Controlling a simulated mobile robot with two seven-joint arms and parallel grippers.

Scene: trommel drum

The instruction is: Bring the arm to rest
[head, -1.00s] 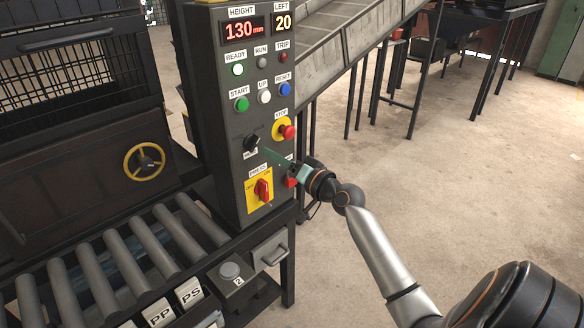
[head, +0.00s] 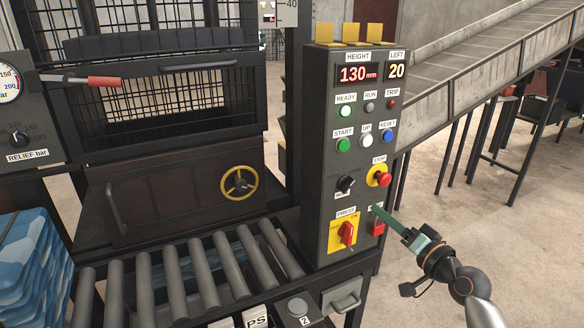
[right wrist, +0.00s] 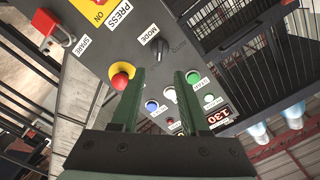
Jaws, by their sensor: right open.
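My right gripper (head: 376,208) has green fingers and is in front of the right edge of the grey control panel (head: 325,130), below the red stop button (head: 383,180). In the right wrist view the two fingers (right wrist: 160,78) stand apart with nothing between them. The stop button (right wrist: 121,80) and the mode knob (right wrist: 160,48) show beyond them. In the head view I cannot tell how far the fingertips are from the panel. My left gripper is not in view.
A red PRESS switch (head: 347,233) and a partly hidden red part (head: 377,228) sit low on the panel. The roller conveyor (head: 180,275) and yellow handwheel (head: 239,183) are to the left. The floor (head: 440,225) right of the panel is open. A sloped conveyor (head: 490,80) stands behind.

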